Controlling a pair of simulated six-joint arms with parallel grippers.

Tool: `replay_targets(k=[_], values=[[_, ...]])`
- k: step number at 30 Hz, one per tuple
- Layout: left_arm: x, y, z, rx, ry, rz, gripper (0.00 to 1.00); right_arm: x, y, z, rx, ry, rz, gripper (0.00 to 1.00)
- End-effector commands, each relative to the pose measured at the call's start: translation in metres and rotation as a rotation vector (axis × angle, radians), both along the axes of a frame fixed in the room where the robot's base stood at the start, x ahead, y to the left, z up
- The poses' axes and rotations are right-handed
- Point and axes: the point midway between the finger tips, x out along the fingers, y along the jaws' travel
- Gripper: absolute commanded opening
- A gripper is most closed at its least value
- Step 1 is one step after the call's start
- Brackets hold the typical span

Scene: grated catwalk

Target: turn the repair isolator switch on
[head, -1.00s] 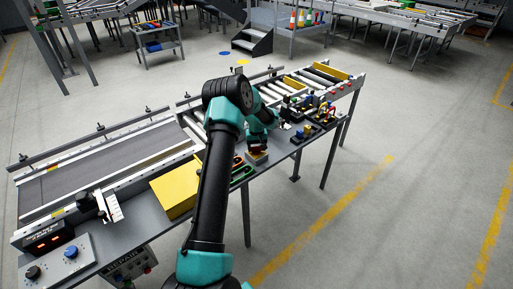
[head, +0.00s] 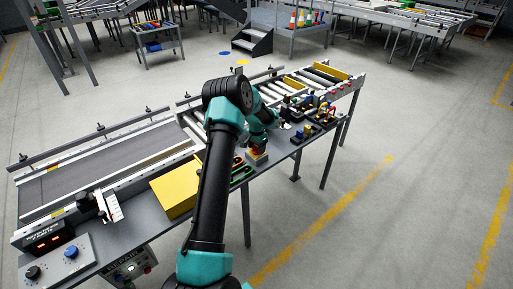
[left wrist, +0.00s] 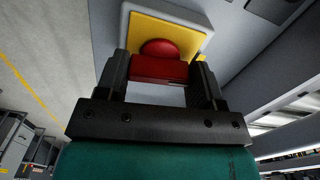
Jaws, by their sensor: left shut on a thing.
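The isolator switch is a red handle on a yellow plate (head: 258,158), on the front edge of the conveyor bench. In the left wrist view the red handle (left wrist: 160,68) stands in front of the yellow plate (left wrist: 190,38) on a pale grey box. My left gripper (left wrist: 160,75) is shut on the handle, one dark finger at each side. In the head view my left gripper (head: 259,142) is at the switch, and my wrist partly hides it. The handle's pointing marks cannot be read. My right gripper is not in view.
A yellow box (head: 174,192) stands on the bench left of my arm. Padlocks and small parts (head: 310,125) lie right of the switch. A control panel marked REPAIR (head: 130,265) hangs under the bench's near end. The floor to the right is clear.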

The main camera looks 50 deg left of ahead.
Motion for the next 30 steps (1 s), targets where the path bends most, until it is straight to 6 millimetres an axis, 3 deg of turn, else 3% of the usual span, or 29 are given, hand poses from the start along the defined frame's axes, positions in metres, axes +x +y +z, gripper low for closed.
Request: replay_targets(k=[9,22,23,30], values=[[0.0005,0.0003,0.0004,0.001,-0.002,-0.115,0.38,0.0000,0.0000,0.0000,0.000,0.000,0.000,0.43],[0.0005,0.0003,0.0004,0.001,-0.002,-0.129,0.38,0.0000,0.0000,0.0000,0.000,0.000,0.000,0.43],[0.0005,0.0003,0.0004,0.001,-0.002,-0.129,0.63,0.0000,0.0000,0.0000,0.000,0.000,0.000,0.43],[0.0003,0.0001,0.0002,0.001,-0.001,-0.128,0.86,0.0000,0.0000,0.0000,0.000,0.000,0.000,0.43]])
